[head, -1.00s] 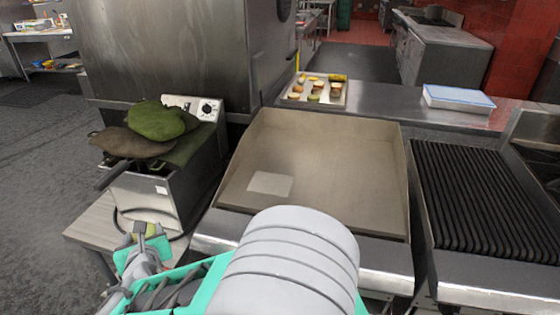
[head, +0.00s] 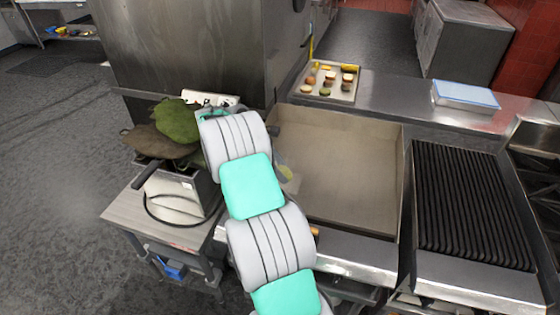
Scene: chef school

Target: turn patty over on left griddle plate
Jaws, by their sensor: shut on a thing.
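The left griddle plate (head: 350,165) is a flat, tan-grey plate with raised walls at its back and sides, in the middle of the head view. I see no patty on its visible surface. My arm rises from the bottom edge and covers the plate's left side and front left corner. My gripper cannot be made out; it seems hidden behind my arm. A small greyish and yellow shape (head: 284,171) shows beside my arm over the plate's left part, too small to identify. What lies behind my arm is hidden.
A ribbed black grill (head: 470,205) stands to the right. A tray (head: 350,97) with several round food pieces and a blue-lidded box (head: 465,96) are on the back counter. Green and brown cloth-like pieces (head: 178,122) lie on a fryer at left. A tall steel cabinet (head: 190,50) stands behind.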

